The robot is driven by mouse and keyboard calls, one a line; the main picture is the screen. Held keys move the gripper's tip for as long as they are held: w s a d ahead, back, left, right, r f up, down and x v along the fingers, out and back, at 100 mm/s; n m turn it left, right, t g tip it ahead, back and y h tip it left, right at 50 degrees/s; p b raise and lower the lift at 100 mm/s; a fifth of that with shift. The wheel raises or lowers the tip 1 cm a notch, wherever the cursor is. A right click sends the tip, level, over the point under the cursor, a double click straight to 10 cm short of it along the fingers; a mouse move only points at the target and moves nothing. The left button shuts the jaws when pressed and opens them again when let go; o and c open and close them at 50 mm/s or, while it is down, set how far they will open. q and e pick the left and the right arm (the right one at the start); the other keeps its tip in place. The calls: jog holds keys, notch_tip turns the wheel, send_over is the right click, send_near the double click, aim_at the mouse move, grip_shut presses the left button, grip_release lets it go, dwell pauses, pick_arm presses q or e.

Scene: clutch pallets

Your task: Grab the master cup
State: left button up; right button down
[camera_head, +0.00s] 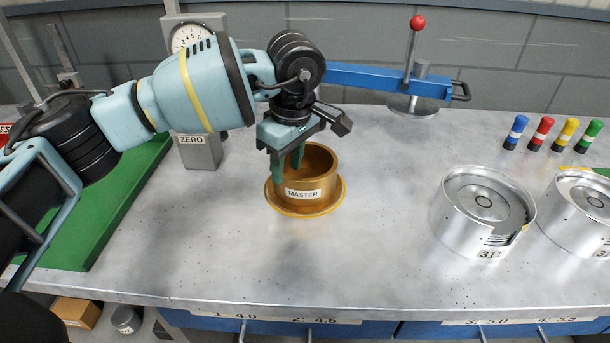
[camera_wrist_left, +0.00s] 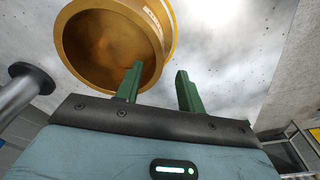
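The master cup (camera_head: 322,180) is a brass-coloured open cup with a white MASTER label. It stands upright inside a yellow ring on the grey bench. My left gripper (camera_head: 287,168) points down at the cup's left rim, with its green fingers apart. In the left wrist view, the cup (camera_wrist_left: 105,45) shows its open mouth at the upper left. One finger of the left gripper (camera_wrist_left: 160,72) overlaps the mouth and the other is outside the cup, with the rim wall between them. Whether either finger touches the wall cannot be told. My right gripper is not in view.
A dial gauge stand (camera_head: 197,148) marked ZERO and a green mat (camera_head: 130,190) are left of the cup. A blue bar (camera_head: 365,78) and red-knobbed lever (camera_head: 416,24) are behind. Metal pistons (camera_head: 450,222) and coloured markers (camera_head: 541,133) are right. Bench between cup and pistons is clear.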

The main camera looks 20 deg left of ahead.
aim_at(287, 175)
pick_arm(q)
jog(key=shift+w+a+f, duration=0.1)
jog(key=shift+w+f, duration=0.05)
jog(key=shift+f, duration=0.4)
jog(key=shift+w+a+f, duration=0.1)
jog(key=shift+a+f, duration=0.1)
jog(key=shift+f, duration=1.05)
jog(key=shift+w+a+f, duration=0.1)
jog(key=shift+a+f, duration=0.05)
jog(key=shift+f, duration=1.1)
jog(key=shift+s, duration=0.1)
grip_shut()
jog(key=shift+r, duration=0.2)
